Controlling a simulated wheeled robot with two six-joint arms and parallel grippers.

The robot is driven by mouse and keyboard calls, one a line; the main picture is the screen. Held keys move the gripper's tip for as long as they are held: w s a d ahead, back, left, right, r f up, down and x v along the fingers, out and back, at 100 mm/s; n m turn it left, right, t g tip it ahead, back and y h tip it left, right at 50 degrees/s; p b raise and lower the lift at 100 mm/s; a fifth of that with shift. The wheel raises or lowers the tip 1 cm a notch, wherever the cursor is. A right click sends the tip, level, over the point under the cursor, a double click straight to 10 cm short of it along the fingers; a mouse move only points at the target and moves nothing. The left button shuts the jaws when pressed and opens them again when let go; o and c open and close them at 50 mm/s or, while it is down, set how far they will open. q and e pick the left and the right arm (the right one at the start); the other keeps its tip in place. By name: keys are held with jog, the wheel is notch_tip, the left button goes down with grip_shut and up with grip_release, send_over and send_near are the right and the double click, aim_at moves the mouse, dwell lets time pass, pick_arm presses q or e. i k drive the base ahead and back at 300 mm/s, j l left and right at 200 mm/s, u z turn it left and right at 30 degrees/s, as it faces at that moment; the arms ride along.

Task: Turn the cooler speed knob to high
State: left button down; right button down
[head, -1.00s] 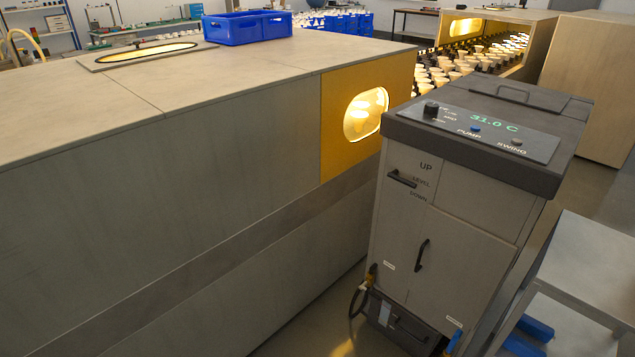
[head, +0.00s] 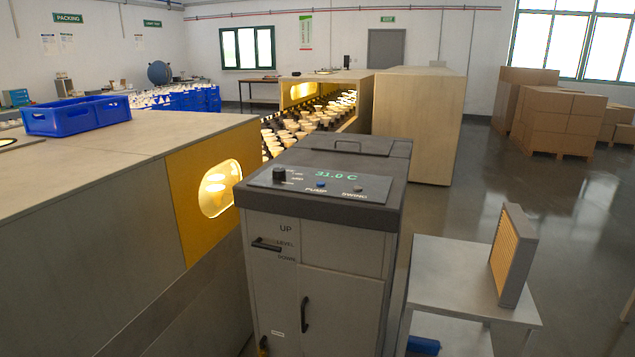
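The cooler (head: 330,235) is a grey cabinet with a dark top, standing in the middle of the head view. Its speed knob (head: 279,174) is a small black knob at the left end of the control panel (head: 345,186). The small labels beside the knob are too blurred to read surely, so its setting is unclear. The panel display (head: 336,175) reads 31.0 C. A blue pump button (head: 321,184) and a swing button (head: 357,189) sit right of the knob. Neither of my grippers is in view.
A long grey oven-like housing (head: 90,220) with a yellow windowed end (head: 185,225) stands close on the left, a blue crate (head: 75,116) on top. A metal side table (head: 450,275) holds a filter panel (head: 512,255) on the right. Open floor (head: 560,210) lies beyond.

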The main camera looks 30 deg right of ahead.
aim_at(276, 173)
jog(key=j+z, duration=0.1)
jog(key=z, duration=0.8)
jog(key=i+j, duration=0.05)
